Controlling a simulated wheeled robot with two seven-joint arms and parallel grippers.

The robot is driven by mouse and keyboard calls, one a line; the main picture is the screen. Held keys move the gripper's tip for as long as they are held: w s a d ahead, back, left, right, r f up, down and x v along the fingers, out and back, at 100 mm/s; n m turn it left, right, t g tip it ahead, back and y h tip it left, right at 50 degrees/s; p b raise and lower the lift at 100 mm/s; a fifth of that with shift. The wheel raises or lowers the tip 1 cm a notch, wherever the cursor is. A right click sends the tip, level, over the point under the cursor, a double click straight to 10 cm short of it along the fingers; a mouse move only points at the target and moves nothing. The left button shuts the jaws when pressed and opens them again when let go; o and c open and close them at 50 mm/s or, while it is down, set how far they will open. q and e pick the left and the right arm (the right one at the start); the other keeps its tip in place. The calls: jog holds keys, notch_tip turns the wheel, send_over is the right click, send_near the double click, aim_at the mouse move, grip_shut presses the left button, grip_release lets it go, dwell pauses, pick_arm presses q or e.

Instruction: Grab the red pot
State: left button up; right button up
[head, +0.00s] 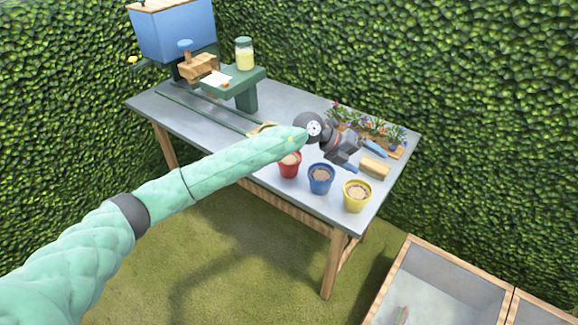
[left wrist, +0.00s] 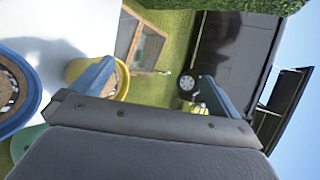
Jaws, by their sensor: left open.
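The red pot (head: 290,168) stands upright on the grey table, filled with soil, its upper part partly hidden by my left arm. The blue pot (head: 320,182) and the yellow pot (head: 356,198) stand in a row to its right. My left gripper (head: 364,159) is open and empty, over the table behind the blue and yellow pots, right of the red pot. In the left wrist view, the blue pot (left wrist: 28,92) is at the left edge and the yellow pot (left wrist: 78,66) is partly behind a finger. The red pot is not clearly visible there.
Flowers (head: 375,128) stand along the table's back edge. A wooden block (head: 374,168) lies by the gripper. A green stand (head: 238,85) with a jar (head: 244,54) and a blue box (head: 175,32) fill the far left. The grey table (head: 160,100) has bare room at left.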

pick_arm(q)
jog(key=w+a+f+y, duration=0.2)
jog(key=w+a+y, duration=0.45)
jog(key=a, duration=0.35)
jog(key=t+y+p, duration=0.1)
jog(key=y, duration=0.4)
send_near(289, 160)
jog(key=s, duration=0.4)
jog(key=shift+w+d+n, duration=0.2)
jog(key=shift+d+n, duration=0.15)
jog(key=shift+n, duration=0.05)
jog(key=shift+f+p, duration=0.45)
jog(key=shift+f, duration=0.6)
notch_tip(289, 160, down, 4)
jog(key=p, duration=0.3)
jog(key=shift+w+a+f, duration=0.1)
jog(key=shift+w+a, duration=0.05)
jog(key=shift+f, duration=0.5)
pick_arm(e)
jog(key=s+d+f, duration=0.2)
jog(key=f, duration=0.5)
jog(key=s+d+f, duration=0.1)
jog(key=s+f, duration=0.1)
jog(key=f, duration=0.6)
jog(key=shift+d+t, duration=0.35)
jog(key=shift+t, duration=0.05)
pick_arm(q)
jog(key=shift+c, duration=0.2)
